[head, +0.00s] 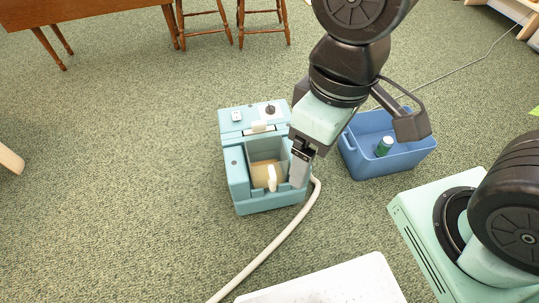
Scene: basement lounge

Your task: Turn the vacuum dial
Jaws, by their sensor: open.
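The vacuum (236,150) is a teal box on the carpet near the middle of the head view. Its dial (269,110) is a small dark knob on a white plate on the rear part of the top. My gripper (298,178) points down at the vacuum's right side, in front of and to the right of the dial in the picture. It is open and holds nothing that I can see. It is apart from the dial. The gripper hides part of the vacuum's right edge; I cannot tell whether it touches it.
The vacuum has an open front bay with a white piece (272,178) inside. A pale hose (285,236) curves from its right side. A blue bin (360,160) with a green can (384,146) stands right. A wooden table (85,10) and stools (205,32) stand behind.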

